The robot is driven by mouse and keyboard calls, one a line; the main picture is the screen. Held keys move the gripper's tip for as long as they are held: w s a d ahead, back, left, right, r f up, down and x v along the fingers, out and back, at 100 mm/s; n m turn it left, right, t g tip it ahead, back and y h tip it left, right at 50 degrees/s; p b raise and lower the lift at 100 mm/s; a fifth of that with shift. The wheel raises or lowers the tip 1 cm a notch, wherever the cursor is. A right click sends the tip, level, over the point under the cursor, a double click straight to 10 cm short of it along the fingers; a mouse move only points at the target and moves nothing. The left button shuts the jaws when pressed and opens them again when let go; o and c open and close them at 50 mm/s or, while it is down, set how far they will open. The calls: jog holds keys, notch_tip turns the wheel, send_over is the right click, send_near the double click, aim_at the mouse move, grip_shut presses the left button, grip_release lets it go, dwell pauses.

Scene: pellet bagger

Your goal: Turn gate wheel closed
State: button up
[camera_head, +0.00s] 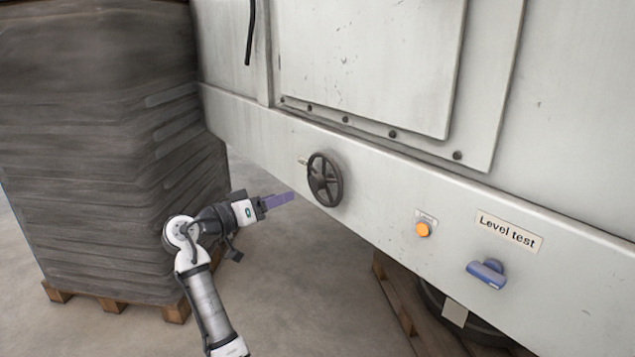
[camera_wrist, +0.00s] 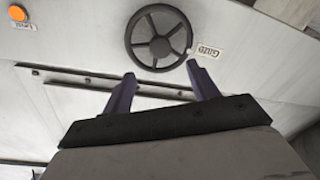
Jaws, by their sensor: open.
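The gate wheel (camera_head: 324,180) is a dark, spoked handwheel on the pale front panel of the machine. It also shows in the wrist view (camera_wrist: 158,38), at the top middle, with a small label (camera_wrist: 208,50) reading "Gate" beside its rim. My gripper (camera_head: 292,197) is just left of and a little below the wheel in the head view, apart from it. In the wrist view its two purple fingers (camera_wrist: 160,82) are spread with nothing between them, pointing toward the wheel. Whether the gate is open or closed cannot be seen.
An orange button (camera_head: 423,229), a "Level test" label (camera_head: 509,232) and a blue handle (camera_head: 487,273) sit right of the wheel. A tall stack of wrapped dark sacks (camera_head: 100,150) on a wooden pallet (camera_head: 115,304) stands at left. Floor between stack and machine is clear.

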aim_at(314, 184)
jog(key=p+x, duration=0.2)
jog(key=x, duration=1)
jog(key=shift+w+d, duration=0.2)
jog(key=shift+d, duration=0.1)
grip_shut()
